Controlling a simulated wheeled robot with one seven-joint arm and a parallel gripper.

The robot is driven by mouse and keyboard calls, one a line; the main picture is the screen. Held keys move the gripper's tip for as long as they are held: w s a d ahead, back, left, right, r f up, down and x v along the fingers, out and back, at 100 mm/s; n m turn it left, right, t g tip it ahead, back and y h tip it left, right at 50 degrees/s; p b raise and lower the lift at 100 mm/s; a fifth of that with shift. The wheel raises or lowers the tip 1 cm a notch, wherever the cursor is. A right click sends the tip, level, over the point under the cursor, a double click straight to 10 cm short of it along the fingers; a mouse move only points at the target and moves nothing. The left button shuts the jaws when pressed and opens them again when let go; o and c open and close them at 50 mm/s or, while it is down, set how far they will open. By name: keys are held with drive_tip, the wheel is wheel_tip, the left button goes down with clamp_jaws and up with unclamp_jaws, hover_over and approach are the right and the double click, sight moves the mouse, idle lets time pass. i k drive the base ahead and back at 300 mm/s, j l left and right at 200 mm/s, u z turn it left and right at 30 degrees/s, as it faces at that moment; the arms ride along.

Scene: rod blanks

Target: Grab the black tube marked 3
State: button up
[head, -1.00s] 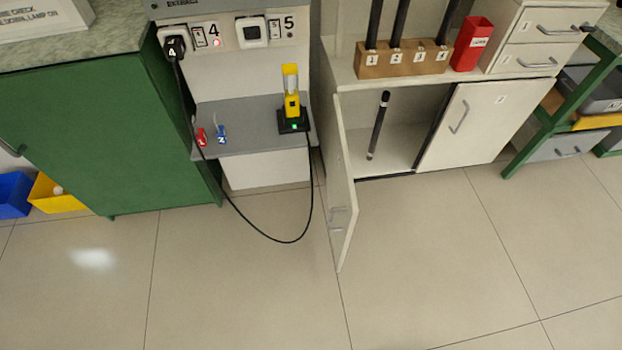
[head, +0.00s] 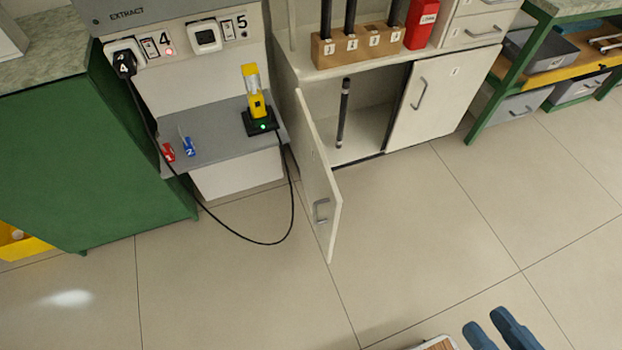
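A black tube (head: 343,112) with a lighter band near its top stands nearly upright inside the open lower cabinet, behind the swung-out door. I cannot read a mark on it. Above, a wooden block (head: 318,57) with numbered labels holds black tubes in slots 1, 2 and 4. Slot 3 (head: 375,40) shows no tube. My gripper (head: 484,322) shows at the bottom right as two blue fingers with a gap between them, over the floor. It is far from the tube and nothing shows between the fingers.
The open cabinet door (head: 318,185) juts out left of the tube. A black cable (head: 235,233) loops from a wall socket to a yellow device (head: 254,93) on a grey shelf. A red holder (head: 420,25) stands beside the block.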

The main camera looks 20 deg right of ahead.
sight(346, 83)
drive_tip(key=i+l+u, duration=0.1)
drive_tip(key=u, duration=0.6)
drive_tip(key=i+l+u, duration=0.15)
drive_tip(key=l+u, duration=0.15)
drive_tip(key=l, duration=0.3)
drive_tip(key=i+l+u, duration=0.1)
drive_tip(key=l+u, duration=0.2)
drive_tip(key=l, duration=0.35)
drive_tip(key=l+u, duration=0.3)
drive_tip(key=l, duration=2.1)
drive_tip(key=i+u, duration=0.05)
drive_tip(key=i, duration=0.05)
